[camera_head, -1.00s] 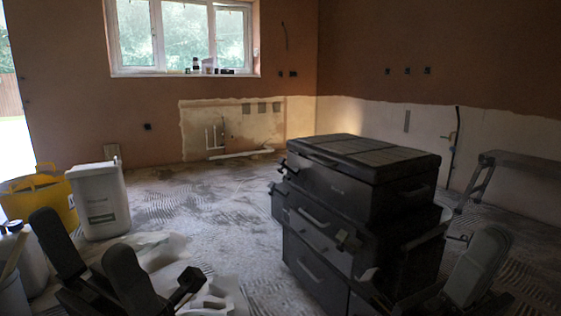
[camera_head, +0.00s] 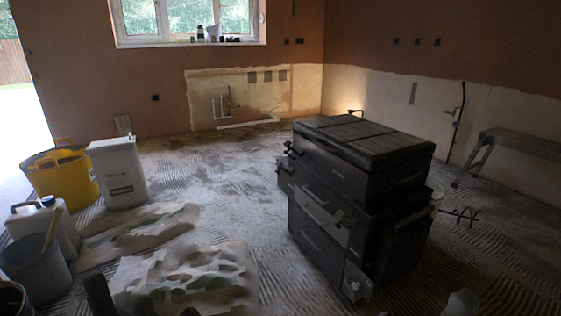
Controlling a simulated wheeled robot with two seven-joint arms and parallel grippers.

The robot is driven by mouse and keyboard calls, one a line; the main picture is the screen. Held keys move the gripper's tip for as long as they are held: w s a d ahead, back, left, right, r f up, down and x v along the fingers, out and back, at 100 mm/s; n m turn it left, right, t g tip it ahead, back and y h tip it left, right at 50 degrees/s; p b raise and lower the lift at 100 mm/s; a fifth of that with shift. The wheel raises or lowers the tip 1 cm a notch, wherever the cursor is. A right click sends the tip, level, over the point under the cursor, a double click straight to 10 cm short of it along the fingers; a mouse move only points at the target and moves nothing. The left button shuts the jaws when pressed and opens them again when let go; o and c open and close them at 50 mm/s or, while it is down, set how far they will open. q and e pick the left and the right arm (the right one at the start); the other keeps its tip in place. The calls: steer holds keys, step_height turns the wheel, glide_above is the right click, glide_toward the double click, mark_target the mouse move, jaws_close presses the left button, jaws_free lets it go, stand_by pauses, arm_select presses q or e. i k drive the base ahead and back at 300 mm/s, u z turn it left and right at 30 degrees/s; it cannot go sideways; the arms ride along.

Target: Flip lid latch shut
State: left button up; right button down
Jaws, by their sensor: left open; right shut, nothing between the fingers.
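A dark stacked toolbox (camera_head: 330,200) stands on the floor right of centre, with a flat ribbed lid (camera_head: 360,138) on top. The lid looks lowered; whether any latch is open or shut is too dark to tell. A small pale fitting (camera_head: 353,286) shows low on its front corner. My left gripper (camera_head: 144,304) is at the bottom edge, its two dark fingertips well apart and empty, left of the toolbox. Only a grey tip of my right gripper (camera_head: 461,303) shows at the bottom edge, shut and apart from the toolbox, to its lower right.
A yellow bucket (camera_head: 63,178), white tub (camera_head: 119,174), jerrycan (camera_head: 50,225) and grey bucket (camera_head: 38,272) stand at left. Crumpled sheeting (camera_head: 185,282) lies left of the toolbox. A bench (camera_head: 510,145) stands at right. The floor behind is clear.

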mark_target(288, 143)
steer(key=u, duration=0.6)
steer(key=i, duration=1.3)
steer(key=u, duration=0.4)
